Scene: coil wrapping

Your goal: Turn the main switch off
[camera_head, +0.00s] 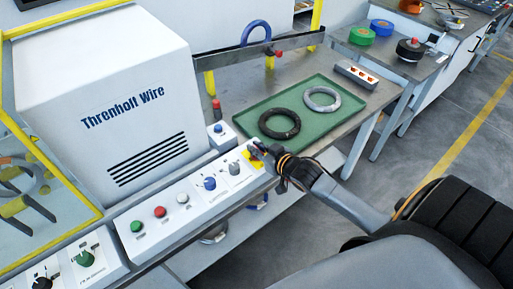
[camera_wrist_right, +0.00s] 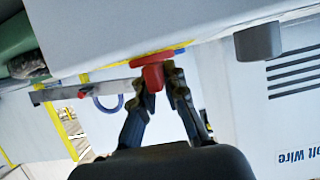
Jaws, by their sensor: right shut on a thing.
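The main switch is a red knob on a yellow plate at the right end of the control panel. In the head view the yellow plate (camera_head: 252,158) shows, and my gripper mostly hides the knob. In the right wrist view the red knob (camera_wrist_right: 153,76) sits between the fingertips. My right gripper (camera_head: 262,151) is at the switch, shut on the red knob; its fingers also show in the right wrist view (camera_wrist_right: 160,92). The knob's exact angle is hard to tell. My left gripper is not in view.
The control panel (camera_head: 130,242) carries several buttons and knobs left of the switch. The white Threnholt Wire housing (camera_head: 105,95) stands behind it. A green tray (camera_head: 265,107) with a black coil (camera_head: 279,124) and a grey coil (camera_head: 322,98) lies on the table behind my gripper.

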